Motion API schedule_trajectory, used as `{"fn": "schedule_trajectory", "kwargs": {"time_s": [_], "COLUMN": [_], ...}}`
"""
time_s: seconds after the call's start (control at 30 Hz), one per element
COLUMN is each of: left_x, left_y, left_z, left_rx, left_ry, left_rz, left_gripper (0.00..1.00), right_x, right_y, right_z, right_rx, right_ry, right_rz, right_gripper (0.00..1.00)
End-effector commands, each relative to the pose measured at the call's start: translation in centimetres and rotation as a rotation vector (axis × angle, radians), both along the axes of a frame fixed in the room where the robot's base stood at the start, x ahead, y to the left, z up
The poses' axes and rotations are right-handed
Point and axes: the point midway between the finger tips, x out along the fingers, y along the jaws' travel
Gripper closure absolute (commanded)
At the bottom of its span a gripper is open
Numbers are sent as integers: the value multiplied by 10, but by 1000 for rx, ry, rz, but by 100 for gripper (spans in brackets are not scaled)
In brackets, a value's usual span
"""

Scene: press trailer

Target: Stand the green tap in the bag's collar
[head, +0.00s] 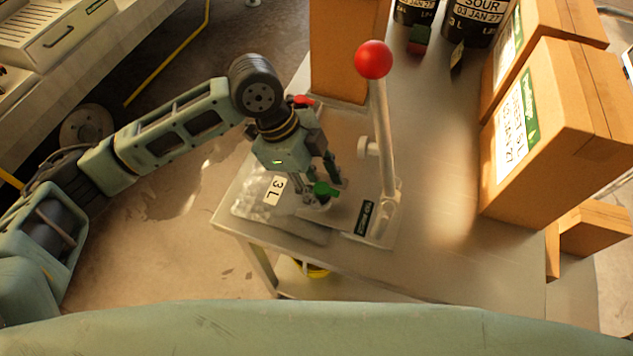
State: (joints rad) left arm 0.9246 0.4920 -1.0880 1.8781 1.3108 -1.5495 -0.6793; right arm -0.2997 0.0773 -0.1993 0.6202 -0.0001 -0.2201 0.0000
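The green tap (325,190) is at the right end of the silver bag (250,208), which lies flat on the table and bears a "3 L" label. The tap is at the bag's collar, under the press; I cannot tell whether it is seated in it. My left gripper (322,183) reaches down over this spot, its dark fingers on either side of the tap. The fingers are apart, but I cannot tell whether they touch the tap. The collar is mostly hidden by the tap and fingers. My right gripper is out of view.
The press lever with a red ball (374,60) rises just right of my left gripper. A cardboard box (346,50) stands behind it. Large labelled boxes (557,130) fill the right side, and dark containers (470,25) stand at the back. The table's right-middle part is clear.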

Motion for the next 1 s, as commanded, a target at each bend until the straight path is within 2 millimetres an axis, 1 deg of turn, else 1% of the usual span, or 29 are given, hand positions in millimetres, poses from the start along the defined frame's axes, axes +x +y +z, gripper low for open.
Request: {"fn": "schedule_trajectory", "kwargs": {"time_s": [0.23,0.37,0.47,0.7,0.8,0.9,1.0], "left_x": [0,2,4,10,12,14,14], "left_y": [0,3,8,26,33,38,42], "left_z": [0,7,20,68,86,99,107], "left_rx": [0,-1,0,0,0,-1,1], "left_ry": [0,-3,-4,-5,-5,-2,0], "left_rz": [0,1,2,2,2,2,0], "left_gripper": [60,60,60,60,60,60,60], "right_x": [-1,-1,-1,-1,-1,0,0], "right_y": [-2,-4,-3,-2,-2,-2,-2], "right_z": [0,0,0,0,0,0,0], "right_rx": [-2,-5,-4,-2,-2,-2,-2], "right_ry": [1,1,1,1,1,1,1], "right_rz": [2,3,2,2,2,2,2], "right_gripper": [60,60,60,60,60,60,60]}}
